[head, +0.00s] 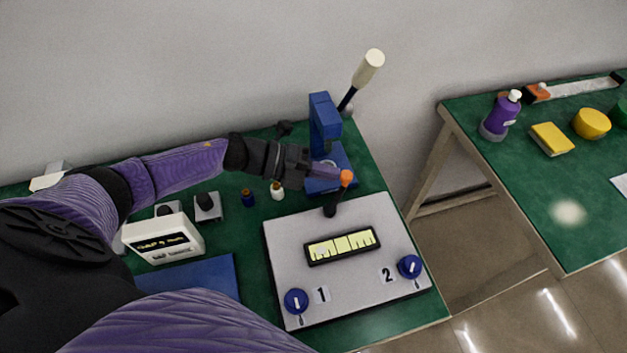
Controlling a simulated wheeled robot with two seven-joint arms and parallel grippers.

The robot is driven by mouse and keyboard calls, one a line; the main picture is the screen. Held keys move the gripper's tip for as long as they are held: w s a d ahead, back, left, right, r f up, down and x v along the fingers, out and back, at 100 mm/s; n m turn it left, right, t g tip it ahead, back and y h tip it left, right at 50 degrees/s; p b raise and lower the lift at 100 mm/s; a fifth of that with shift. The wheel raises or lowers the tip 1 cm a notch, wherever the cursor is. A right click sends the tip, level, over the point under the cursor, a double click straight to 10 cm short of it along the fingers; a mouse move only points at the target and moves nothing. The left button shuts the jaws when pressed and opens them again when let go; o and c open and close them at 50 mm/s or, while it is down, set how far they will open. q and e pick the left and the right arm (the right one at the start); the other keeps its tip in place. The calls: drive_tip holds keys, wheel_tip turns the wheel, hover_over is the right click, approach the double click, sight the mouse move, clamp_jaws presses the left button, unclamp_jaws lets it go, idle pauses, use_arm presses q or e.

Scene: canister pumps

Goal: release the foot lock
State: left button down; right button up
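No part is clearly recognisable as a foot lock. A grey panel (290,252) lies on the green table, with a yellow gauge strip and blue knobs marked 1 and 2. A short black lever with an orange tip (346,177) rises at its back edge. Behind it stands a blue press-like stand (323,118) with a long cream-handled lever (367,68) tilted up to the right. My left gripper (330,172) reaches in from the left, its fingertips close to the orange tip; contact is unclear. Whether its fingers are open or shut is unclear. My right gripper is out of view.
A second green table (545,205) at right holds a purple bottle (499,117) and yellow items. A floor gap separates the tables.

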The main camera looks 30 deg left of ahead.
use_arm(q)
drive_tip(key=shift+w+d+r, duration=0.1)
drive_tip(key=shift+w+d, duration=0.25)
drive_tip(key=shift+d, duration=0.4)
drive_tip(key=shift+w+d+p, duration=0.15)
drive_tip(key=shift+d+p, duration=0.2)
drive_tip(key=shift+d, duration=0.3)
drive_tip(key=p+v, duration=0.1)
drive_tip(key=v, duration=0.9)
